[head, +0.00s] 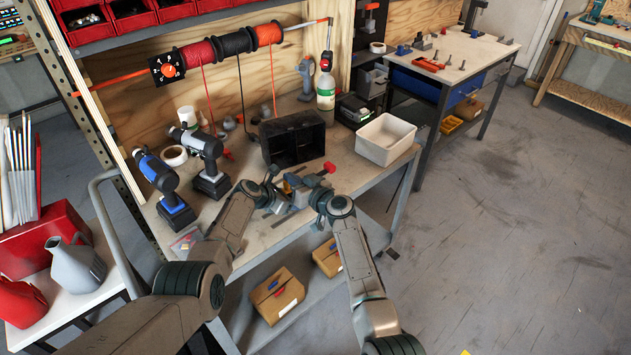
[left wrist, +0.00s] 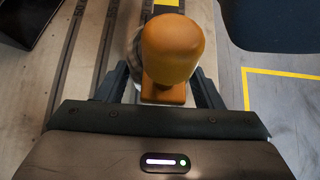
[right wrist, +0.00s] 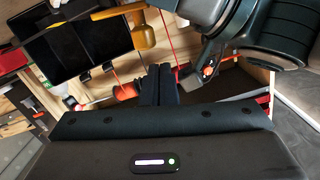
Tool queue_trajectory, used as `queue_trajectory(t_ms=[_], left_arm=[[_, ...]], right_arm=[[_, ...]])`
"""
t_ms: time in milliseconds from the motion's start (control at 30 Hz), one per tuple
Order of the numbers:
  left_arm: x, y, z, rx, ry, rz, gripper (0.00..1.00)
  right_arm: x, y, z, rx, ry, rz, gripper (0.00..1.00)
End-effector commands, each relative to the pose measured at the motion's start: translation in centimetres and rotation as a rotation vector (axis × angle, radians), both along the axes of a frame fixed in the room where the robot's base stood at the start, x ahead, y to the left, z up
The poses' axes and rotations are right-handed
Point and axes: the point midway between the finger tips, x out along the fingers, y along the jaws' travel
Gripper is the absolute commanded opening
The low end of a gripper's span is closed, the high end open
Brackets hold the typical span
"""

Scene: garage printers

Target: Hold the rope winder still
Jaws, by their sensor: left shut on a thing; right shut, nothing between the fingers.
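An orange-brown rounded handle (left wrist: 172,50) stands between the fingers of my left gripper (left wrist: 160,92), which is shut on it in the left wrist view. I take it for the rope winder's handle; the rest of the winder is mostly hidden below it. An orange handle also shows at the top of the right wrist view (right wrist: 140,32). In the head view both grippers are close together over the front of the workbench, partly hidden by my wrists. My right gripper (right wrist: 160,82) is shut and empty, its fingertips together, apart from the handle.
A black bin (head: 292,140) and a white tray (head: 385,138) stand behind on the workbench. Two drills, one blue (head: 160,180) and one grey (head: 205,155), stand at left. A rod with rope spools (head: 235,42) hangs above. Cardboard boxes (head: 277,296) sit on the lower shelf.

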Motion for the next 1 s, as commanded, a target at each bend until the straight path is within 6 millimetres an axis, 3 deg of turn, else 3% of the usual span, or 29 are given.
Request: queue_trajectory(t_ms=[133,400,633,667,867,1000], left_arm=[[-0.3,0.0,-0.5,0.002,0.007,-0.001,0.09],[-0.3,0.1,-0.5,0.002,0.007,-0.001,0.09],[-0.3,0.0,-0.5,0.002,0.007,-0.001,0.09],[-0.3,0.1,-0.5,0.002,0.007,-0.001,0.09],[-0.3,0.0,-0.5,0.002,0.007,-0.001,0.09],[-0.3,0.0,-0.5,0.002,0.007,-0.002,0.09]], right_arm=[[-0.5,-0.6,2.8,-0.001,-0.004,-0.002,0.0],[-5.0,-4.1,3.0,-0.003,-0.001,-0.004,0.0],[-7.6,-6.0,3.4,-0.001,-0.001,-0.003,0.0],[-7.8,-6.1,3.4,-0.001,0.0,-0.002,0.02],[-8.2,-6.4,3.3,0.062,0.048,-0.003,0.41],[-8.1,-6.4,2.7,0.234,0.18,-0.007,0.43]])
